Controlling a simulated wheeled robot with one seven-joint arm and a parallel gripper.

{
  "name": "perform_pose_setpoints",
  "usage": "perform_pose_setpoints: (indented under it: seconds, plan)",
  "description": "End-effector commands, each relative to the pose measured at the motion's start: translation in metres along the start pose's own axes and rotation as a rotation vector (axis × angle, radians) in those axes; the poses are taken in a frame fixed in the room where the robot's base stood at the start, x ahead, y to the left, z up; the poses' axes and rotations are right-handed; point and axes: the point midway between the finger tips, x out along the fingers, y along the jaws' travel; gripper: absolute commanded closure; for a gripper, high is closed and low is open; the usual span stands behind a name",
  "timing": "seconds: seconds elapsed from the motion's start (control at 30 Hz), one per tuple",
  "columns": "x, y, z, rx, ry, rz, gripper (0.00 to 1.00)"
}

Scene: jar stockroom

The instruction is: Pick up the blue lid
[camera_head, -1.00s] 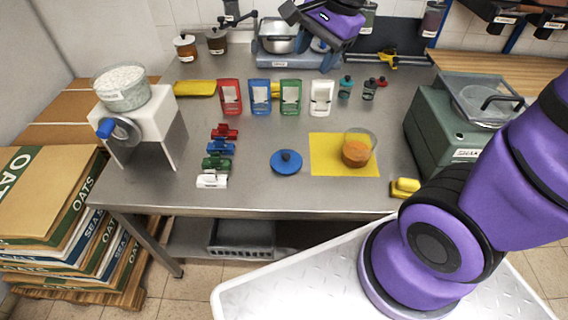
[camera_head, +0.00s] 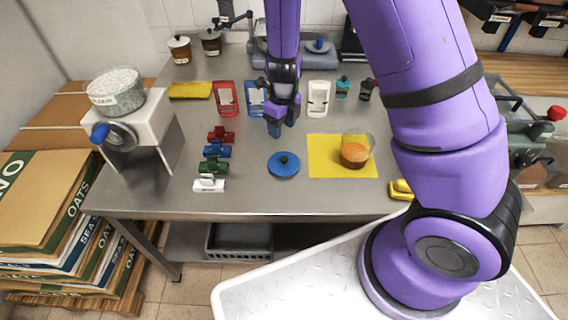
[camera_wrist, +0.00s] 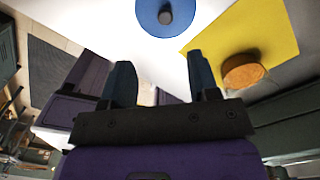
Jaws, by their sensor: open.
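The blue lid (camera_head: 284,164) lies flat on the steel table, knob up, just left of the yellow mat (camera_head: 320,169). It also shows at the top of the wrist view (camera_wrist: 158,17), with its dark knob in the middle. My gripper (camera_head: 281,127) is above the table, a little behind the lid in the head view. In the wrist view my gripper (camera_wrist: 160,82) has its two fingers apart with nothing between them. The lid lies beyond the fingertips and is not touched. A clear jar with orange contents (camera_head: 355,153) stands on the mat.
Several coloured clips (camera_head: 215,166) lie left of the lid. A red holder (camera_head: 226,99), a blue holder (camera_head: 256,99) and a white holder (camera_head: 318,98) stand behind it. A white dispenser (camera_head: 150,137) stands at the left. The table in front of the lid is clear.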

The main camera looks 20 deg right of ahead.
Motion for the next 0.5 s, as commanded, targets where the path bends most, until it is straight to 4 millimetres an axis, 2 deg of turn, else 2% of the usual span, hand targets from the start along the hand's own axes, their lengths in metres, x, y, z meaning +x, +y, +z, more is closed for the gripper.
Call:
perform_pose_setpoints:
  seconds: [0.03, 0.2, 0.5]
  plan:
    - [0.008, -0.001, 0.0, 0.031, 0.011, -0.009, 0.45]
    - [0.022, -0.003, 0.0, 0.099, 0.022, -0.025, 0.45]
    - [0.062, -0.005, -0.002, 0.106, 0.024, -0.025, 0.45]
